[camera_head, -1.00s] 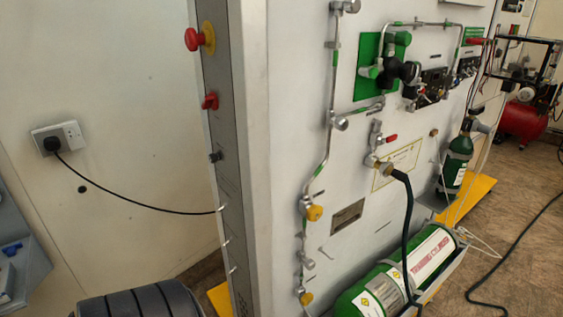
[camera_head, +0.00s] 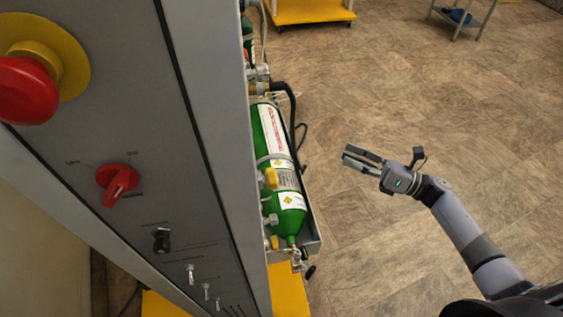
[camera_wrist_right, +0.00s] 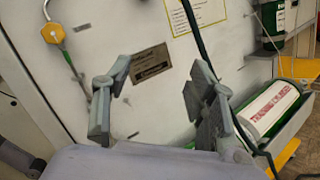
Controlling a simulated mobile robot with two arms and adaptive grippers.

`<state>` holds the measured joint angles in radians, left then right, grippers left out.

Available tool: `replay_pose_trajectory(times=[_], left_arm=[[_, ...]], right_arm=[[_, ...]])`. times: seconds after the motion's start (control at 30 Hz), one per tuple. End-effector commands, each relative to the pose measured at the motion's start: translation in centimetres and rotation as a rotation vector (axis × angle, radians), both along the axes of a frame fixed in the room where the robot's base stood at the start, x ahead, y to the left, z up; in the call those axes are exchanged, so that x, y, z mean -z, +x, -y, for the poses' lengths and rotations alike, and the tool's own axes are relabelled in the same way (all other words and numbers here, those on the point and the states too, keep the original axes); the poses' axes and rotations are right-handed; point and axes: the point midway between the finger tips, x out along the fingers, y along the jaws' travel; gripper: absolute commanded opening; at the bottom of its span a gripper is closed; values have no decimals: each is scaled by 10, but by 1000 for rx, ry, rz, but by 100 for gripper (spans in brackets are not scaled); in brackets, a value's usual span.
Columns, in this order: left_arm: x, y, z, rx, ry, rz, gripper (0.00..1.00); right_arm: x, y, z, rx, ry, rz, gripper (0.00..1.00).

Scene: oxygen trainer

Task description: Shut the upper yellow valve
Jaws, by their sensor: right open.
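The upper yellow valve (camera_head: 271,179) is on the panel face, seen edge-on in the head view, in front of the green cylinder (camera_head: 270,135). A lower yellow valve (camera_head: 274,242) is beneath it. In the right wrist view a yellow valve (camera_wrist_right: 53,33) shows at upper left on a thin pipe; it appears to be the upper one. My right gripper (camera_head: 350,158) is open and empty, to the right of the cylinder and apart from the panel. Its two fingers (camera_wrist_right: 157,90) stand spread before the panel in the wrist view. My left gripper is out of view.
The panel's grey side carries a red emergency button (camera_head: 25,88) and a red rotary switch (camera_head: 118,184). A dark hose (camera_head: 292,105) hangs by the cylinder. A yellow platform (camera_head: 288,290) is at the panel's foot.

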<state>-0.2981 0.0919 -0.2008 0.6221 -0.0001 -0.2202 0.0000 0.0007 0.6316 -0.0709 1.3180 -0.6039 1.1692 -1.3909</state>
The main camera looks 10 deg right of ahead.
Motion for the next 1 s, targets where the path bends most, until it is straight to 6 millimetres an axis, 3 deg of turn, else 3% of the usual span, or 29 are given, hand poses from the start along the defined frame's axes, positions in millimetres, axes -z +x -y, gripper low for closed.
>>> replay_pose_trajectory(times=[0.03, 0.1, 0.23, 0.37, 0.57, 1.0], left_arm=[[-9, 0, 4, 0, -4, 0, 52], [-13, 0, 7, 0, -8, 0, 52], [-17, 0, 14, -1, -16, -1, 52], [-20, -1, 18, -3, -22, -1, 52], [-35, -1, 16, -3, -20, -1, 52], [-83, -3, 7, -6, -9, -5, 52]], right_arm=[[-38, -14, -7, -106, -109, 171, 52], [-66, -36, -15, -232, -223, 372, 52], [-92, -67, -20, -395, -348, 614, 52], [-100, -80, -23, -465, -392, 711, 52], [-104, -82, -49, -472, -392, 722, 52], [-105, -82, -145, -469, -388, 719, 52]])
